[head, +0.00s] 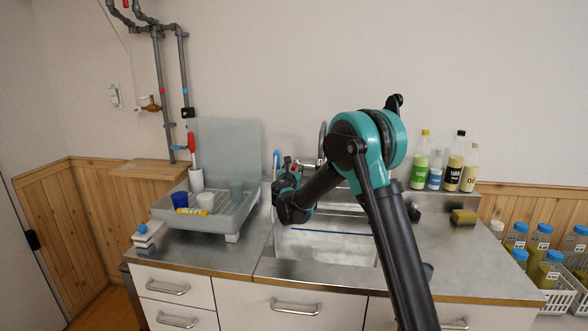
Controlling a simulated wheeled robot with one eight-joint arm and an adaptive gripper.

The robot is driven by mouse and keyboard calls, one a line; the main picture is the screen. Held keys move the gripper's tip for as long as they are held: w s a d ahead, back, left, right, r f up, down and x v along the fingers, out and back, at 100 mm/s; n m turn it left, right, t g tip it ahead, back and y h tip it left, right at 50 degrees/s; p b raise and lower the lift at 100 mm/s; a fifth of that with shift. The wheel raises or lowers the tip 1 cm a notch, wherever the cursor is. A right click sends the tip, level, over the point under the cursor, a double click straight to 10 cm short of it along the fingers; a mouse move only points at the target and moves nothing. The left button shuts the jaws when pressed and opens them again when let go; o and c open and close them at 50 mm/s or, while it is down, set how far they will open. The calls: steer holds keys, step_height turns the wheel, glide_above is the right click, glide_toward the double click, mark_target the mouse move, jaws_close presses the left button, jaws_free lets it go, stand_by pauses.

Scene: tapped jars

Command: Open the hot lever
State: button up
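A metal sink (325,248) is set in the steel counter, with a curved metal spout (322,140) standing behind it, partly hidden by my arm. A small red part (297,166) shows just beyond my wrist, at the back left of the sink. It may be the hot lever, but it is too small and covered to be sure. An upright blue piece (276,160) stands just left of it. My gripper (288,174) is over the sink's back left side, pointing away from the camera. Its fingers are mostly hidden behind my wrist, so contact and opening cannot be told.
A grey dish rack (232,222) with cups stands left of the sink. Several bottles (453,173) stand on the ledge at right, with a yellow sponge (464,216) in front. Pipes (168,90) run up the left wall. Jars fill white baskets (560,298) at far right.

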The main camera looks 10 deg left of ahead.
mark_target(295, 163)
steer(key=shift+c, duration=0.2)
jaws_close()
steer(key=shift+r, duration=0.15)
steer(key=shift+r+g, duration=0.9)
steer(key=shift+g, duration=0.6)
steer(key=shift+w+r+g, duration=0.3)
steer(key=shift+r+g, duration=0.25)
steer(key=shift+g, duration=0.4)
steer(key=shift+w+r+g, duration=0.25)
steer(key=shift+r+g, duration=0.25)
steer(key=shift+g, duration=0.45)
steer(key=shift+o, duration=0.2)
jaws_free()
